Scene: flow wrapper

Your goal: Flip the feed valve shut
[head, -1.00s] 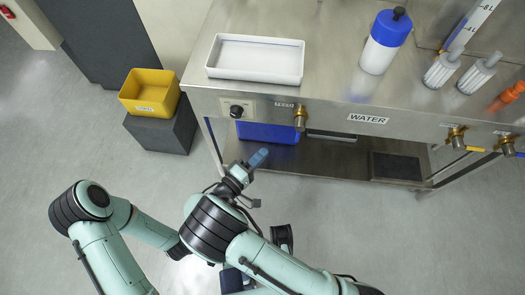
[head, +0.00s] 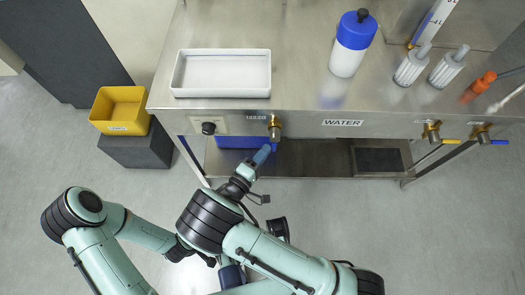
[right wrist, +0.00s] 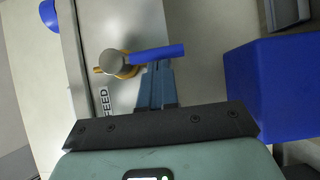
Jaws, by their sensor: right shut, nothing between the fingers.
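The feed valve (head: 275,128) is a brass fitting on the front panel of the steel bench. In the right wrist view it has a blue lever (right wrist: 160,53) that lies across the direction of the FEED lettering (right wrist: 105,102), pointing away from the panel label toward the blue box. My right gripper (head: 264,153) is shut and empty, just below the valve. In the right wrist view its closed fingers (right wrist: 157,82) reach up to the lever's lower side; I cannot tell whether they touch it. My left arm crosses under the right arm, and its gripper is hidden.
A blue box (right wrist: 275,88) sits below the panel on the lower shelf. A black knob (head: 208,128) is left of the valve. Two more valves, yellow-handled (head: 450,141) and blue-handled (head: 499,142), are at far right. A white tray (head: 221,94) stands on the bench.

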